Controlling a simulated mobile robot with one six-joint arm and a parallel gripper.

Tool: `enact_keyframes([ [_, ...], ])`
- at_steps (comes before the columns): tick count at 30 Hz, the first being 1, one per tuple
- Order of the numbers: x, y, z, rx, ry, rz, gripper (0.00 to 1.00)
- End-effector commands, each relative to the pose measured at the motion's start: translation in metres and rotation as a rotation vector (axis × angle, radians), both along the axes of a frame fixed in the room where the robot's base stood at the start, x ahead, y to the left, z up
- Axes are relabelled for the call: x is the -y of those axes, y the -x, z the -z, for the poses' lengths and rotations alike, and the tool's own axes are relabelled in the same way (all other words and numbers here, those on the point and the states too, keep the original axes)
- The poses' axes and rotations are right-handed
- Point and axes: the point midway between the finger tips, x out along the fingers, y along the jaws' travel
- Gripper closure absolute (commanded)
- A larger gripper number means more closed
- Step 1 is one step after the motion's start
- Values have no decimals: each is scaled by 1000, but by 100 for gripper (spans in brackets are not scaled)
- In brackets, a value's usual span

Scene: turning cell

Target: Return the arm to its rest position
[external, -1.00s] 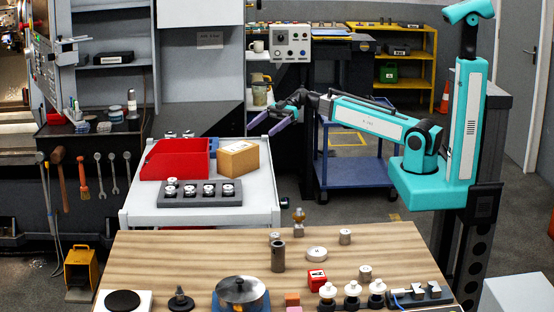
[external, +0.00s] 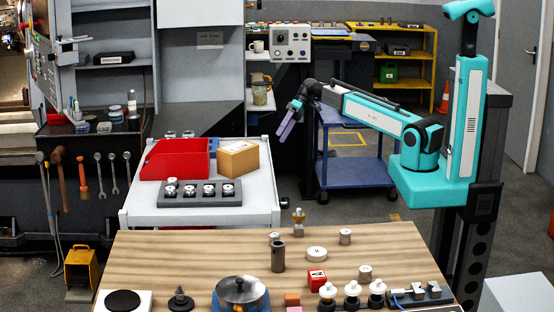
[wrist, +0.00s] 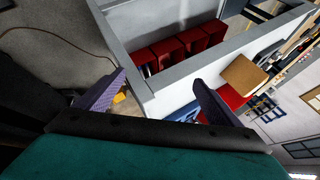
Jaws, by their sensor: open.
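My gripper (external: 288,122) hangs in the air at the end of my teal arm, to the right of the white cart and above the gap between it and the blue trolley. Its purple fingers point down and to the left. In the wrist view the two fingers (wrist: 158,90) are spread apart with nothing between them. My arm reaches left from its teal column at the right of the external view.
The white cart (external: 262,208) carries a red bin (external: 172,160), a cardboard box (external: 238,160) and a dark tray of parts (external: 180,199). The blue trolley (external: 350,172) stands behind my arm. The wooden table (external: 170,255) in front holds several small parts.

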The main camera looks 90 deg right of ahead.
Motion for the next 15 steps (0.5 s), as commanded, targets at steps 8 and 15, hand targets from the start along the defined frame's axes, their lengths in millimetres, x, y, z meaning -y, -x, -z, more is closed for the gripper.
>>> enact_keyframes([
  [8,-35,-5,63,-137,-32,12,12],
  [15,-93,-10,134,-258,-38,-25,12],
])
